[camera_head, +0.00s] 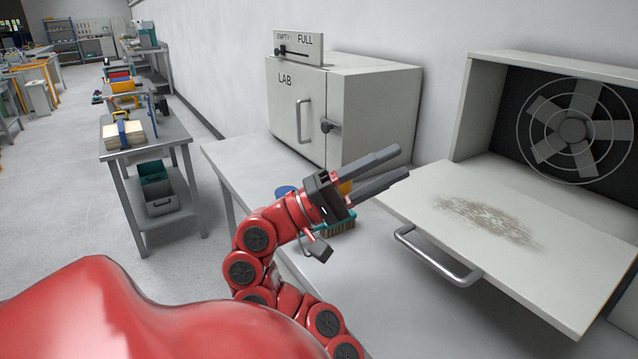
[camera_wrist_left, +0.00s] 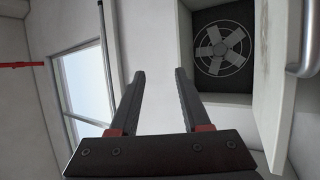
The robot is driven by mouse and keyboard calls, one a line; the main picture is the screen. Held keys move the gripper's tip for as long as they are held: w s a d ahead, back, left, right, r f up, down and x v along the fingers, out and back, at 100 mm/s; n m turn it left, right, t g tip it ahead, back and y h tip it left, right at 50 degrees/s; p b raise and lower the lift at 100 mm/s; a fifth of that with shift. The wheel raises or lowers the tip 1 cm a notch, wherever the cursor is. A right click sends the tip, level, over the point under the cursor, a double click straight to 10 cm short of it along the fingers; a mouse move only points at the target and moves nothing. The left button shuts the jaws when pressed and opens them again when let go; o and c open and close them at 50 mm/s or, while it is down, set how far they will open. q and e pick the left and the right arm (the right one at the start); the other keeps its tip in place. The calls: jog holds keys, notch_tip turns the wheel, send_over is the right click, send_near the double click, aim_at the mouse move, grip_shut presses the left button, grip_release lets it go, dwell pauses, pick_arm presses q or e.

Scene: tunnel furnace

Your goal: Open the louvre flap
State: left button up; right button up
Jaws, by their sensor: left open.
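The louvre flap (camera_head: 500,225) is a pale panel with a dark smudge, folded down roughly level in front of a wall box. Its metal bar handle (camera_head: 437,257) is on the front edge. The open box shows a round fan (camera_head: 572,130) inside. My left gripper (camera_head: 403,162) is open and empty, left of the flap and apart from the handle. In the left wrist view, the open fingers (camera_wrist_left: 160,74) have nothing between them; the flap (camera_wrist_left: 277,85) and handle (camera_wrist_left: 303,42) are at the right. My right gripper is not in view.
A LAB cabinet (camera_head: 310,107) stands on the bench (camera_head: 245,165) behind my left gripper, with an EMPTY/FULL slider sign (camera_head: 298,47) on top. A brush (camera_head: 338,226) lies under the gripper. A grey side table (camera_head: 175,130) stands at left, with open floor (camera_head: 70,190) beyond.

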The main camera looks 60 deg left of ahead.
pick_arm(q)
jog(key=s+a+f+b, duration=0.5)
jog(key=s+f+b, duration=0.3)
jog(key=f, duration=0.1)
jog(key=shift+s+f, duration=0.3)
jog(key=shift+s, duration=0.1)
dwell(0.6)
dwell(0.4)
